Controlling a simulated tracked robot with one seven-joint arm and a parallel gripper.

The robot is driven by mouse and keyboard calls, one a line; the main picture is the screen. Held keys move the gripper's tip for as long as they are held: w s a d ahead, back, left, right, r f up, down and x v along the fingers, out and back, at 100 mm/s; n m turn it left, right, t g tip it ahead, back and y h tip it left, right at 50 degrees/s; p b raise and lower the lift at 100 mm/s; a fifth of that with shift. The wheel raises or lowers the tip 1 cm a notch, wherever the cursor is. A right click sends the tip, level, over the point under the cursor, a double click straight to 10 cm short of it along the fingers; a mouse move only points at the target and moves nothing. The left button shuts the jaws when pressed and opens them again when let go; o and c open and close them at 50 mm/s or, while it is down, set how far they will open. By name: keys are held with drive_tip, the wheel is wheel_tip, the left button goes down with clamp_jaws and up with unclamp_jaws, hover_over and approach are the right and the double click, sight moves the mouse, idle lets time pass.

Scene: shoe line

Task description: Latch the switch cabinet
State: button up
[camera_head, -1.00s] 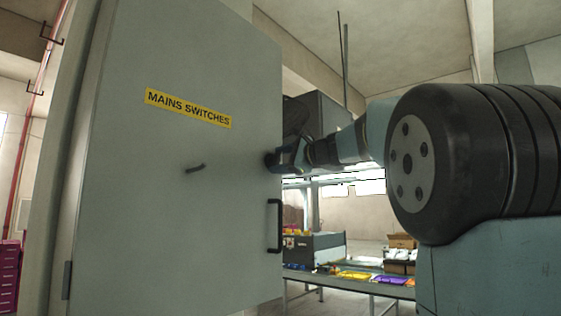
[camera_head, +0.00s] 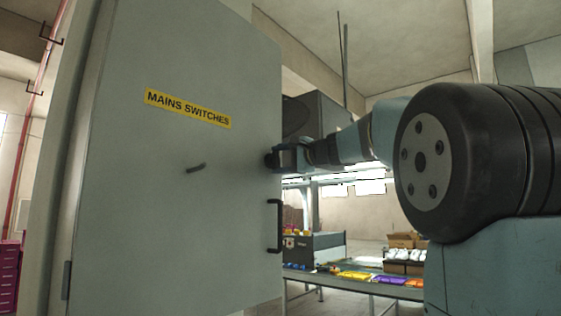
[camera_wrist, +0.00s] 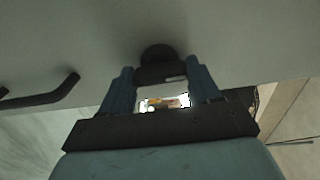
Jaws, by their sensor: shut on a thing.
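The grey switch cabinet door (camera_head: 150,220) fills the left half of the head view, with a yellow MAINS SWITCHES label (camera_head: 188,108). A dark latch knob (camera_head: 269,160) sits near the door's right edge; its round base also shows in the wrist view (camera_wrist: 157,54). My gripper (camera_head: 284,158) is at this latch, its two blue fingers (camera_wrist: 161,78) on either side of the dark bar (camera_wrist: 160,74) below the round base. It is shut on that latch. Whether the door sits flush with its frame cannot be told.
A dark bent bar (camera_wrist: 45,95) shows left of my gripper in the wrist view. A table (camera_head: 350,288) with coloured items stands behind to the right.

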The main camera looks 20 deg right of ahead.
drive_tip(key=shift+w+f, duration=0.1)
drive_tip(key=shift+f, duration=0.1)
drive_tip(key=o, duration=1.1)
drive_tip(key=shift+c, duration=0.2)
drive_tip(key=shift+r, duration=0.1)
drive_tip(key=v, duration=1.3)
drive_tip(key=shift+s, duration=0.35)
drive_tip(key=shift+d, duration=0.15)
